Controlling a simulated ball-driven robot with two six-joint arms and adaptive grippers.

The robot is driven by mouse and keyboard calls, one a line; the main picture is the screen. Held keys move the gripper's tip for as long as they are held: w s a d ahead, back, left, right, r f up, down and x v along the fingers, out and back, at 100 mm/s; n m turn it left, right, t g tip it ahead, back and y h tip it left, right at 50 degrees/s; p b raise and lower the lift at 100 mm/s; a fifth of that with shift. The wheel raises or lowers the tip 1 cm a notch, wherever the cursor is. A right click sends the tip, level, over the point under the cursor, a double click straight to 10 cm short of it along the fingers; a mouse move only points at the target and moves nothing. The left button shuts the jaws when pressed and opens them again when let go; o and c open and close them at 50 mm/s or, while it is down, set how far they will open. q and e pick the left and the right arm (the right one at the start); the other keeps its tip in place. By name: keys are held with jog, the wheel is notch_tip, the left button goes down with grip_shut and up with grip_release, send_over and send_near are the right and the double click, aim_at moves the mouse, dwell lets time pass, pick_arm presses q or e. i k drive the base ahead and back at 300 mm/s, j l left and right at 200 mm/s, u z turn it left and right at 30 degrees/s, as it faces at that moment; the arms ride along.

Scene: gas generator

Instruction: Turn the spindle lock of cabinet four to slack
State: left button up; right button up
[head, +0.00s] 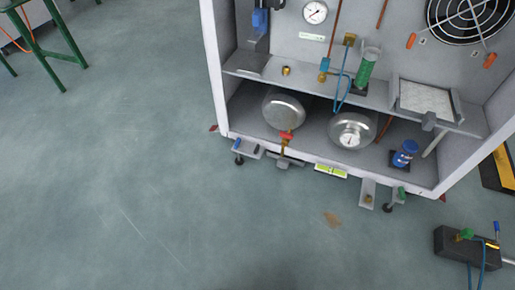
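A white open-front cabinet (213,70) stands at the upper right, seen from above. No number shows on it, so I cannot tell whether it is cabinet four. I cannot pick out a spindle lock with certainty. Small brackets with dark feet sit along its bottom front edge, one at the left (240,150) and one at the right (390,198). A red-handled brass valve (286,136) is in front of the left metal tank (284,111). Neither of my grippers is in view.
The cabinet shelf (300,84) holds a green column (367,66) and a white tray (425,98). A gauge-faced tank (352,130) and a blue jar (404,154) stand below. A dark block (462,248) lies on the floor at right.

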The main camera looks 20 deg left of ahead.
aim_at(256, 150)
jog(key=i+j+u, duration=0.1)
jog(key=i+j, duration=0.25)
jog(key=j, duration=0.15)
jog(key=i+j+u, duration=0.1)
jog(key=i+j, duration=0.2)
jog(key=j, duration=0.15)
